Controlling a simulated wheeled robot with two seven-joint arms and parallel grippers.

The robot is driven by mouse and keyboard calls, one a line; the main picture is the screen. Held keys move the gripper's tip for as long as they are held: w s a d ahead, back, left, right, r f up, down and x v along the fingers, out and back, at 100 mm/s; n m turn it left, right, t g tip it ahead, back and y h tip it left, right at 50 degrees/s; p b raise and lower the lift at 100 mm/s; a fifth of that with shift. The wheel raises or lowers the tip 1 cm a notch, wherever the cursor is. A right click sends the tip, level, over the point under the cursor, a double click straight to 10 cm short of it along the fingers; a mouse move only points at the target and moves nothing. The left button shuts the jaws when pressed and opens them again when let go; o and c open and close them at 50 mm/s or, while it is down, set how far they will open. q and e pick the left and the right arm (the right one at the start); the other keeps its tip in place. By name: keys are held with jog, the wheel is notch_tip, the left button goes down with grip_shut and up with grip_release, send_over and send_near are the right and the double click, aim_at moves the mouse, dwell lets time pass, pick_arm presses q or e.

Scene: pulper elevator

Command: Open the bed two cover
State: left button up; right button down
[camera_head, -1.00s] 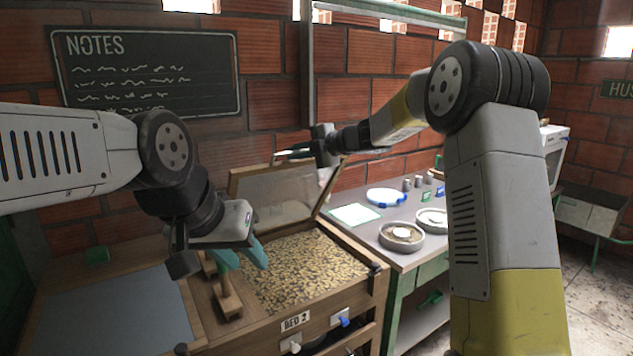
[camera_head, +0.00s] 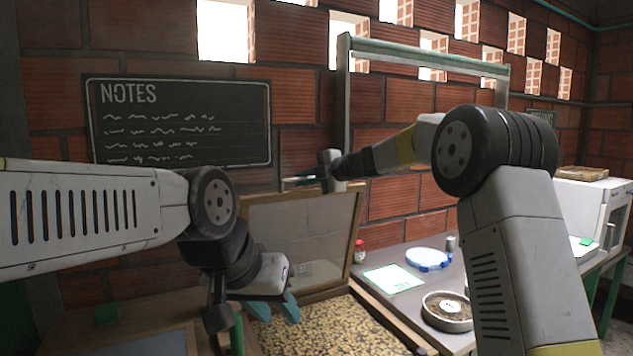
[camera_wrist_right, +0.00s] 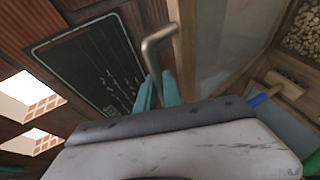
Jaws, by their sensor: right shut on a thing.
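The bed two cover (camera_head: 300,235), a wood-framed mesh panel, stands raised and nearly upright at the back of the bed. Coffee beans (camera_head: 318,332) lie exposed in front of it. My right gripper (camera_head: 303,181) is at the cover's top edge. In the right wrist view, its teal fingers (camera_wrist_right: 158,90) are shut on a bent metal handle (camera_wrist_right: 155,42) beside the cover's wooden frame (camera_wrist_right: 184,50). My left gripper (camera_head: 275,310) hangs over the beans' near left side, its teal fingers apart and empty. The bed's front is out of view.
A grey-blue panel (camera_head: 150,344) lies to the left of the bed. On the right, a table holds a white sheet (camera_head: 393,280), a blue-rimmed dish (camera_head: 428,258) and a round sample dish (camera_head: 446,312). A brick wall with a chalkboard (camera_head: 180,122) stands behind.

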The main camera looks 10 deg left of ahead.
jog(key=c, duration=1.5)
grip_release()
jog(key=v, duration=0.8)
jog(key=shift+w, duration=0.1)
